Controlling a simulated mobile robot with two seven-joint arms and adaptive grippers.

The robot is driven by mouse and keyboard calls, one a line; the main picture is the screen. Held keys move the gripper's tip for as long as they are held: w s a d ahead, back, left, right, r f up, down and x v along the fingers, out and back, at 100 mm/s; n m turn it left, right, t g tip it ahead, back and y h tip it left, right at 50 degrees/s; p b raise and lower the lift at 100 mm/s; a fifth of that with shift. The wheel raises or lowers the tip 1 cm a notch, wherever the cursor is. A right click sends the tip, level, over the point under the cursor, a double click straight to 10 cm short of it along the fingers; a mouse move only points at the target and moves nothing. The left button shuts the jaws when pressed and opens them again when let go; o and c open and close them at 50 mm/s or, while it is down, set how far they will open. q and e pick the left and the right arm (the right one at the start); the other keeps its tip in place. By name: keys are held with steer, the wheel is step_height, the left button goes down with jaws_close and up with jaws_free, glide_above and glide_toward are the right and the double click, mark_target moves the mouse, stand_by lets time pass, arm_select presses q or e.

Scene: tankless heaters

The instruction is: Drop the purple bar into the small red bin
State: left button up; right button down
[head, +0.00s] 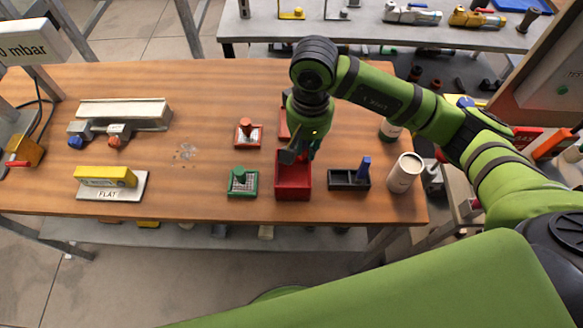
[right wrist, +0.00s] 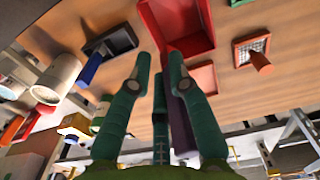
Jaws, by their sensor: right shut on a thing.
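The small red bin (head: 293,188) stands near the front edge of the wooden table in the head view. It also shows at the top of the right wrist view (right wrist: 190,45), seemingly empty in the part I see. My right gripper (head: 299,152) is over the back part of the bin, pointing down. In the right wrist view its green fingers (right wrist: 160,72) are shut on the purple bar (right wrist: 180,128), which shows as a dark purple strip between them. The bar's far end lies toward the bin and is partly hidden by a finger. My left gripper is out of view.
A black tray (head: 345,185) with an upright blue bar (head: 364,168) stands right of the bin. A green-framed block (head: 242,181) stands left, and a red-framed one (head: 248,133) behind it. A white can (head: 404,173) is at the right edge.

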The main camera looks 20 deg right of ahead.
step_height(320, 180, down, 5)
steer(key=shift+r+b, duration=0.1)
steer(key=shift+b, duration=0.45)
steer(key=c, duration=1.2)
jaws_free()
steer(key=shift+o, duration=0.6)
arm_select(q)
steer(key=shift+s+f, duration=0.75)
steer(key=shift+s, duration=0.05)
arm_select(e)
step_height(320, 180, up, 12)
steer(key=shift+s, duration=0.1)
